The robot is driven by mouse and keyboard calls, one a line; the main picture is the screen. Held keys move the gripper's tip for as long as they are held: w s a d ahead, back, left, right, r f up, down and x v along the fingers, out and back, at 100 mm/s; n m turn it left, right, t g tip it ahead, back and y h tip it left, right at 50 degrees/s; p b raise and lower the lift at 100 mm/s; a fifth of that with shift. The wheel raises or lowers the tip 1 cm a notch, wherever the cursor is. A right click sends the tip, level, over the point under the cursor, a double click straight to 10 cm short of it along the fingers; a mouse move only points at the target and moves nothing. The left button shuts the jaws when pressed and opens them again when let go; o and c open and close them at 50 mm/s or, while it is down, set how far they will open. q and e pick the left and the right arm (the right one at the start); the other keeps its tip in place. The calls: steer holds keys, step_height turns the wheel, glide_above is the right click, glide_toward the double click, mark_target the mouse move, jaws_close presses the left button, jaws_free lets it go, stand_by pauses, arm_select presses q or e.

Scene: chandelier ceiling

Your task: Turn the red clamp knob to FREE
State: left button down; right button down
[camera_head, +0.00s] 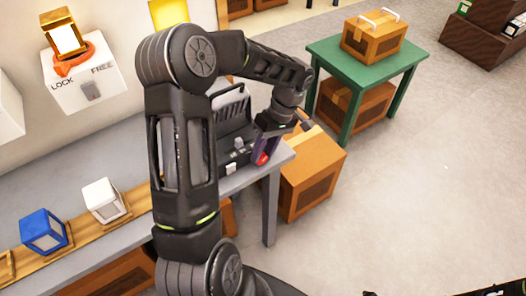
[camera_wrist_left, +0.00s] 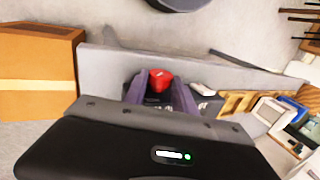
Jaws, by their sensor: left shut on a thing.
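A red knob (camera_head: 262,158) sits on the front right of a dark machine (camera_head: 232,125) at the end of the grey bench. My left gripper (camera_head: 264,148) points down at it, and its purple fingers are around the knob. In the left wrist view the red knob (camera_wrist_left: 160,80) shows between the two fingertips (camera_wrist_left: 159,92), which are shut on it. My arm hides part of the machine. A white wall panel (camera_head: 88,75) reads LOCK on its left and FREE on its right, with an orange-red curved part above the words. Which way the held knob points cannot be told.
The bench (camera_head: 110,160) carries a blue block (camera_head: 43,232) and a white block (camera_head: 101,200) on a wooden rail. A brown crate (camera_head: 315,175) stands on the floor close to the bench end. A green table (camera_head: 345,62) with a box stands behind. The floor at right is clear.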

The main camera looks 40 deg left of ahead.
arm_select(q)
steer(key=t+b, duration=0.1)
steer(key=b, duration=0.1)
steer(key=t+b, duration=0.2)
steer(key=shift+s+a+f+h, duration=0.1)
steer(key=shift+s+h, duration=0.2)
steer(key=shift+h, duration=0.1)
steer(key=shift+s+t+h+b, duration=0.15)
steer(key=shift+t+h+b, duration=0.1)
steer(key=shift+t+b, duration=0.65)
steer(key=shift+s+t+h+b, duration=0.15)
steer(key=shift+t+h+b, duration=0.1)
steer(key=shift+t+b, duration=0.6)
steer(key=c, duration=1)
jaws_free()
steer(key=shift+r, duration=0.25)
steer(key=shift+p+v, duration=0.4)
steer(key=shift+v, duration=3.4)
